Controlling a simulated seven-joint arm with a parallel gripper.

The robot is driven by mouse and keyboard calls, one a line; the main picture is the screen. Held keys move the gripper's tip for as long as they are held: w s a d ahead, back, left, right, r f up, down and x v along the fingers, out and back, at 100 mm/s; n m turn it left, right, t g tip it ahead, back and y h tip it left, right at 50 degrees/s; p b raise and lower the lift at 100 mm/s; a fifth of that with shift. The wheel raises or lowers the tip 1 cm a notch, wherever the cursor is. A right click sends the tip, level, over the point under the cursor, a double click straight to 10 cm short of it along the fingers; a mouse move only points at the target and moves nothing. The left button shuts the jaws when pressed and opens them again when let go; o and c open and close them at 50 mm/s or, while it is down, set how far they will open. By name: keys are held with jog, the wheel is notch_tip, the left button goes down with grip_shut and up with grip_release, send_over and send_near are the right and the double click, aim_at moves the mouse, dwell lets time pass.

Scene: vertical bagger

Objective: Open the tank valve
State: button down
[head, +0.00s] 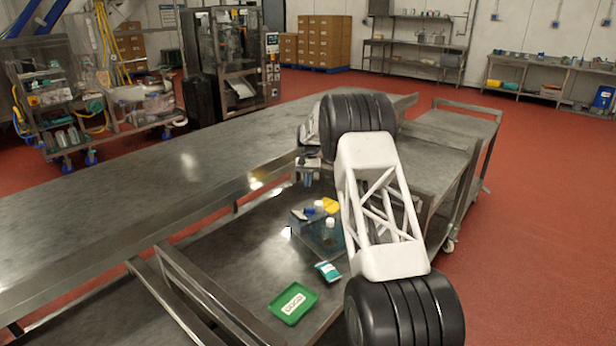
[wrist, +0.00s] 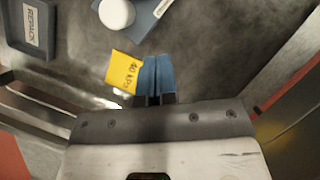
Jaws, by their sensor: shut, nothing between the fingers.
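In the head view a yellow piece (head: 331,205) and a white cap (head: 330,222) show by a dark blue-grey box (head: 325,240). A white round cap (wrist: 117,13) is at the top of the wrist view.
A green tray (head: 293,303) with a white label and a teal-and-white packet (head: 327,271) lie on the lower metal table. A dark tray (wrist: 38,28) marked "REPACK" is at the wrist view's upper left.

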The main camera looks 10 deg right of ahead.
aim_at(309, 212)
jog(key=shift+s+a+f, duration=0.2)
jog(key=shift+s+f, duration=0.7)
jog(key=shift+s, duration=0.1)
jog(key=shift+s+a+f, duration=0.15)
jog(key=shift+s+f, duration=0.7)
jog(key=shift+s, duration=0.15)
jog(key=shift+s+a+f, duration=0.2)
jog(key=shift+s+f, duration=0.7)
jog(key=shift+s, duration=0.1)
